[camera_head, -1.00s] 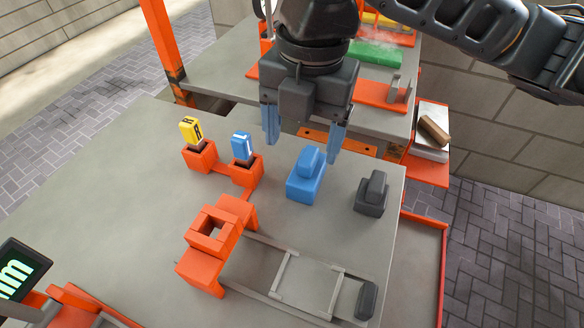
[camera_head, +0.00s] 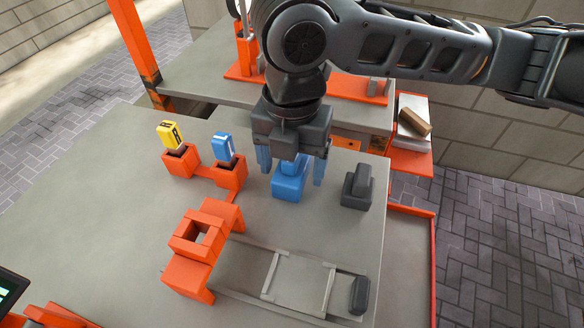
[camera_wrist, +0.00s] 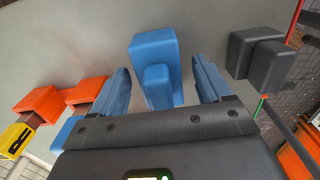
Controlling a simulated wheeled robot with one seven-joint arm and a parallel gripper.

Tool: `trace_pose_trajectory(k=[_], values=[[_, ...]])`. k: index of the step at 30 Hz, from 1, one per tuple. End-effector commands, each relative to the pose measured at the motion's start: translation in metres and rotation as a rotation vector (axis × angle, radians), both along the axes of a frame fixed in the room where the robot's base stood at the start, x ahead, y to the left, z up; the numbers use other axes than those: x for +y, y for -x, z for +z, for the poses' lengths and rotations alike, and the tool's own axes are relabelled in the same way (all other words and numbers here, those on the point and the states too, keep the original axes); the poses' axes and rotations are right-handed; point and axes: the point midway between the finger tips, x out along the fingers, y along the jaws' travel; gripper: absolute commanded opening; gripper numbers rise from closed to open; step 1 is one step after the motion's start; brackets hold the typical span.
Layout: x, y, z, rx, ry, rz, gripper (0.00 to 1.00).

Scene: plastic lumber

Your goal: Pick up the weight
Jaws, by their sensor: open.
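A blue weight (camera_head: 289,185), a block with a smaller knob on top, stands on the grey table. It also shows in the wrist view (camera_wrist: 156,55), between my two blue fingers. A dark grey weight (camera_head: 357,187) of like shape stands to its right, and in the wrist view (camera_wrist: 262,55) it is outside the fingers. My gripper (camera_head: 291,172) is open over the blue weight, one finger on each side of its knob. Gaps show between the fingers and the weight in the wrist view. The gripper body hides part of the knob in the head view.
Orange holders (camera_head: 181,160) with a yellow tag (camera_head: 170,135) and a blue tag (camera_head: 222,147) stand to the left. An orange square frame (camera_head: 203,236) and a grey rail track (camera_head: 300,283) with a dark block (camera_head: 359,295) lie in front. A second table is behind.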

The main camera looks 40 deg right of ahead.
Motion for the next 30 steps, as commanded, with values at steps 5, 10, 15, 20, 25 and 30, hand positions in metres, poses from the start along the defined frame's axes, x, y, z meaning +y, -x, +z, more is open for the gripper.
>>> trace_pose_trajectory(k=[5, 10, 15, 20, 25, 30], values=[[0.0001, -0.0002, 0.0003, 0.0, 0.0, 0.0, 0.67], [0.0002, -0.0001, 0.0004, 0.0, 0.0, 0.0, 0.51], [0.0002, -0.0001, 0.0005, 0.0, 0.0, 0.0, 0.35], [0.0002, -0.0001, 0.0005, -0.001, -0.001, 0.0, 0.19], [0.0001, -0.0002, 0.0006, -0.001, -0.001, 0.0, 0.03], [0.0001, -0.0002, 0.0006, -0.001, -0.001, 0.0, 0.0]])
